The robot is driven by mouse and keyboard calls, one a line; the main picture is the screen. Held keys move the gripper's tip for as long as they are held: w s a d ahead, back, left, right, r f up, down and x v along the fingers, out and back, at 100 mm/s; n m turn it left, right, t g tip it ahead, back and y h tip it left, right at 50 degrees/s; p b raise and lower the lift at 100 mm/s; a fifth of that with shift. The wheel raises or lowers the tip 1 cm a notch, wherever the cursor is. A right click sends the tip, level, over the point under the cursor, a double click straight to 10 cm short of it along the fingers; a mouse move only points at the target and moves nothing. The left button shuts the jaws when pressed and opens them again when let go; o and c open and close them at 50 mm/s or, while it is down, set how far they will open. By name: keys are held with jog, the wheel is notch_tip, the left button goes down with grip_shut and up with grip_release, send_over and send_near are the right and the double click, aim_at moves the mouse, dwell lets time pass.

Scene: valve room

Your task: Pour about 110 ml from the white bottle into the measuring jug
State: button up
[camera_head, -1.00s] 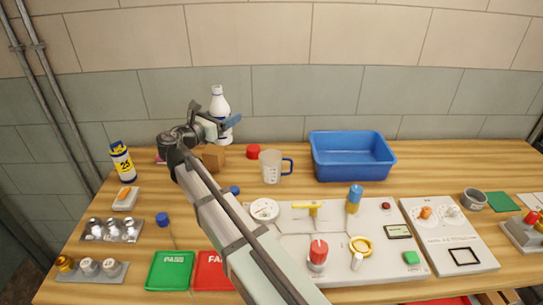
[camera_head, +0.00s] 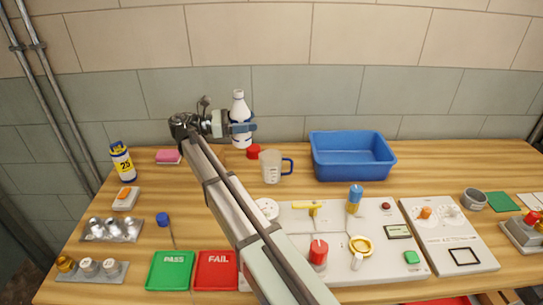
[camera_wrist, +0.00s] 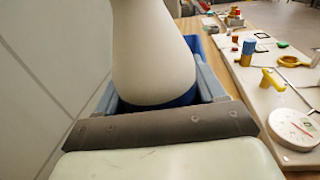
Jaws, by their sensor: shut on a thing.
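The white bottle (camera_head: 239,108) with a dark blue band stands upright between the fingers of my gripper (camera_head: 243,127) at the back of the bench. My gripper is shut on it.
A red cap (camera_head: 253,152) lies between bottle and jug, at the back. A blue bin (camera_head: 352,157) stands right of the jug. A panel with valves and a gauge (camera_head: 345,275) lies in front. A yellow-and-blue can (camera_head: 122,162) stands at the left.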

aim_at(247, 138)
jog(key=shift+f, duration=3.1)
jog(key=shift+y, duration=0.4)
